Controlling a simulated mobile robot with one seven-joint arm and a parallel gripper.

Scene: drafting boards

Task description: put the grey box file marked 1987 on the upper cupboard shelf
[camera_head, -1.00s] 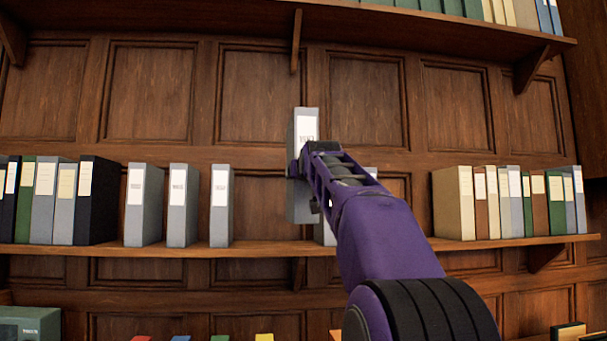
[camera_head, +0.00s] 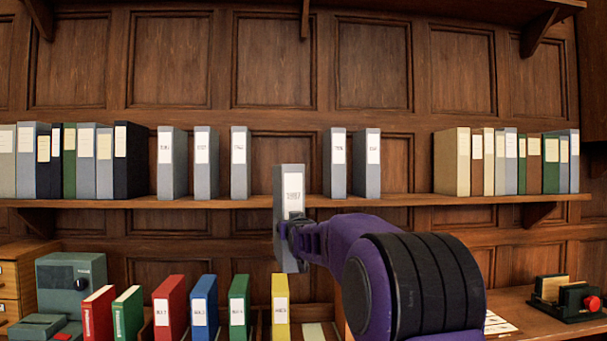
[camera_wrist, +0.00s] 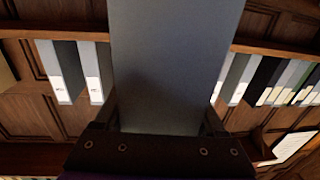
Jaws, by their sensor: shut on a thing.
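The grey box file marked 1987 (camera_head: 290,185) is upright in my gripper (camera_head: 297,235), which is shut on its lower part. It is held in front of a long wooden shelf (camera_head: 100,203), its top above the shelf edge and its bottom below it. Behind it is a gap in the row of grey files. In the wrist view the file's plain grey side (camera_wrist: 180,65) fills the middle, between the jaws (camera_wrist: 162,125). A higher shelf (camera_head: 430,8) crosses the top of the head view.
Grey files stand left (camera_head: 202,160) and right (camera_head: 338,160) of the gap. Dark and coloured files fill both shelf ends. Below are red, blue, green and yellow files (camera_head: 204,305), a green-grey machine (camera_head: 72,285) and a red-knobbed device (camera_head: 570,300).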

